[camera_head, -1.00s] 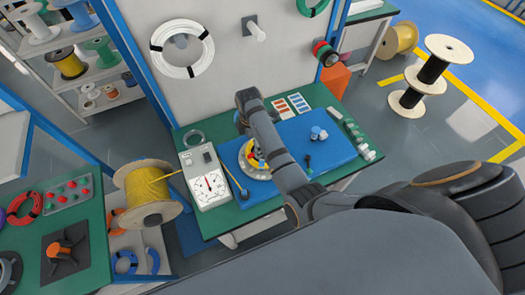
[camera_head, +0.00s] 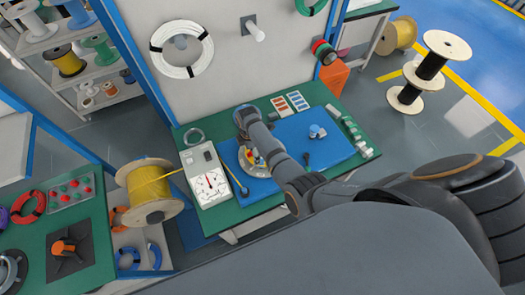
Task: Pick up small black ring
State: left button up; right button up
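My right arm reaches in from the lower right over the blue mat (camera_head: 335,148) on the green workbench. Its far end bends down to a round metal disc (camera_head: 262,171) with small red, yellow and blue parts on it. My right gripper (camera_head: 249,152) is at or just above this disc, mostly hidden behind the arm, so its fingers cannot be made out. I cannot make out a small black ring for certain. A small dark object (camera_head: 307,158) lies on the mat right of the arm, too small to identify. My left gripper is out of view.
A meter (camera_head: 208,180) stands left of the mat. A blue and silver piece (camera_head: 316,131) sits on the mat's right part, and several small grey-green parts (camera_head: 355,135) line the bench's right edge. A yellow spool (camera_head: 150,192) stands left of the bench.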

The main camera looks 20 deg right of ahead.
jog(key=shift+s, duration=0.15)
grip_shut()
dwell(0.5)
